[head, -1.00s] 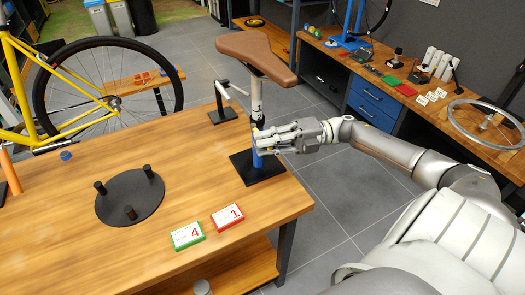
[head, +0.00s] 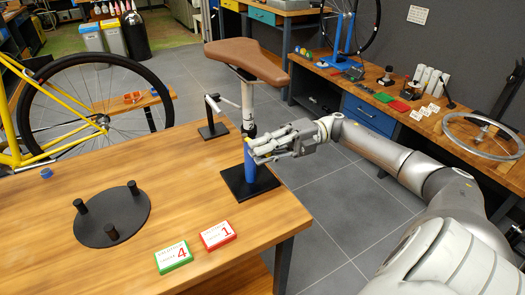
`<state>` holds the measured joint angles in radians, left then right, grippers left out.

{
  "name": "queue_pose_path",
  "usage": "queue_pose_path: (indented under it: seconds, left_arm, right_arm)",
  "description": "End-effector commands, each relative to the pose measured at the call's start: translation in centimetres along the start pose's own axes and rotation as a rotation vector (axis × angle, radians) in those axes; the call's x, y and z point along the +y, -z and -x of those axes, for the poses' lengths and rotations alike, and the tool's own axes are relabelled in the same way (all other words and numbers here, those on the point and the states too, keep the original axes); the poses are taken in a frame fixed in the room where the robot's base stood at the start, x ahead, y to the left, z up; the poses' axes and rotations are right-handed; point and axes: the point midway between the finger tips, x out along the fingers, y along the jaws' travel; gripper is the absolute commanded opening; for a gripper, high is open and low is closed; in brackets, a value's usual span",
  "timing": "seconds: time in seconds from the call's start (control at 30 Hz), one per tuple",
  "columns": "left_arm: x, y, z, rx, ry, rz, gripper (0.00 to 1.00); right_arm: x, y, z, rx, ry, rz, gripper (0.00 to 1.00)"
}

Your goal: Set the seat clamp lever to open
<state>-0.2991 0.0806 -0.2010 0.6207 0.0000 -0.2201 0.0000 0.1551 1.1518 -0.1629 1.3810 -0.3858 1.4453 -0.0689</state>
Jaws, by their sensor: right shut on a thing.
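A brown bicycle saddle (head: 247,62) stands on a silver seatpost (head: 248,103). The post goes down through a dark clamp collar into a short blue tube (head: 249,170) on a black square base (head: 234,184) near the table's right edge. My right gripper (head: 254,148) reaches in from the right and is shut at the top of the blue tube, at clamp height. Its fingers hide most of the seat clamp lever; a small yellow bit (head: 247,139) shows at the fingertips. The lever's exact angle cannot be told. My left gripper is out of view.
A black disc with three pegs (head: 112,217), a green card 4 (head: 174,256) and a red card 1 (head: 218,235) lie on the wooden table (head: 60,260). A yellow bicycle is at left.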

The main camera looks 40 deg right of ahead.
Motion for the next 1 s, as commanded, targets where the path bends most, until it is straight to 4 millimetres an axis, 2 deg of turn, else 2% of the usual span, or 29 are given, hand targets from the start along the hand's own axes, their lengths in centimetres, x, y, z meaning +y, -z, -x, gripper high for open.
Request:
queue_pose_path:
  seconds: [0.1, 0.13, 0.3, 0.67, 0.77, 1.0]
  left_arm:
    - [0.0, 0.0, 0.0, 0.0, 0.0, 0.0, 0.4]
    - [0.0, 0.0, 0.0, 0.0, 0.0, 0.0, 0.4]
    - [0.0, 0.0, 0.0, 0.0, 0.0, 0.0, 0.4]
    - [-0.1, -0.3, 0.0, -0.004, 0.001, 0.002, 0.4]
    - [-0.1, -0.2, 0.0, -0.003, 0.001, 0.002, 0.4]
    - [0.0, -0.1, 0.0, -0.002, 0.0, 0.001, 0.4]
  right_arm:
    - [-0.1, 0.0, 0.0, -0.001, 0.001, -0.001, 0.0]
    - [-0.1, 0.0, 0.0, -0.001, 0.001, -0.001, 0.14]
    - [0.0, 0.0, 0.0, -0.001, 0.0, -0.001, 0.35]
    - [0.0, 0.0, 0.3, -0.001, 0.0, 0.0, 0.35]
    - [0.0, -0.1, 1.3, -0.004, 0.001, -0.001, 0.35]
    - [0.0, -0.1, 5.8, -0.005, 0.0, 0.0, 0.35]
